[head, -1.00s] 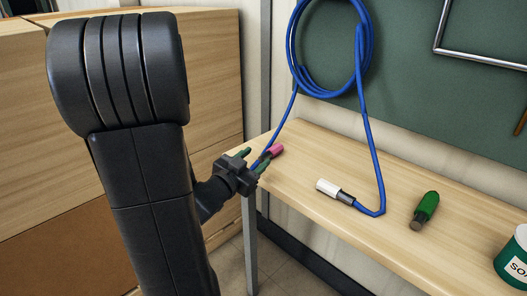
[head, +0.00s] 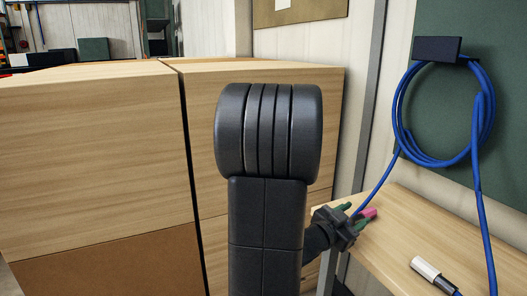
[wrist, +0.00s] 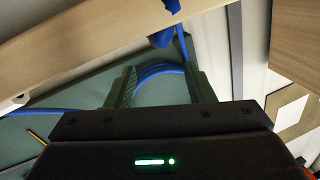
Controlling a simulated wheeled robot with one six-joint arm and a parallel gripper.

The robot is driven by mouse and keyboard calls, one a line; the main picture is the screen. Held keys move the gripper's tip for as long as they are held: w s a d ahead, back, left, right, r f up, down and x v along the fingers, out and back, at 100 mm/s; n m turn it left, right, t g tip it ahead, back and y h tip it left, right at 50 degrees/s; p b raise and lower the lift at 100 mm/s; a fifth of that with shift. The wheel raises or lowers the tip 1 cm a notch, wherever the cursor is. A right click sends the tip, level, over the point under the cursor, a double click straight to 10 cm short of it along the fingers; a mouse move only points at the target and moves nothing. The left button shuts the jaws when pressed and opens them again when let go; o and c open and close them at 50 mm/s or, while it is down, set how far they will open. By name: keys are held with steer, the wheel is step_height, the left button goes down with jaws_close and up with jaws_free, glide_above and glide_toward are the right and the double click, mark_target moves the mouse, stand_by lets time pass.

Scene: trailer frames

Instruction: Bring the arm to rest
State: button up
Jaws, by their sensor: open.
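My gripper (head: 352,214) is at the left end of the wooden bench, its two greenish fingers apart. In the wrist view my gripper (wrist: 160,85) has a clear gap between its fingers. A pink cable end (head: 368,214) lies just beyond the fingers at the bench's near left corner; it looks close to them, but I cannot tell whether they touch. My dark arm stands upright in the middle of the head view and hides part of the cabinets.
A blue cable (head: 403,110) hangs coiled on a dark wall holder (head: 437,49). Its white plug (head: 425,268) lies on the bench (head: 400,222). Wooden cabinets (head: 90,150) fill the left, close behind my arm. A green board (head: 505,130) is on the wall.

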mark_target(367, 213)
steer(key=x, duration=0.7)
steer(key=shift+f, duration=0.2)
steer(key=shift+r, duration=1.35)
steer(key=shift+f, duration=0.1)
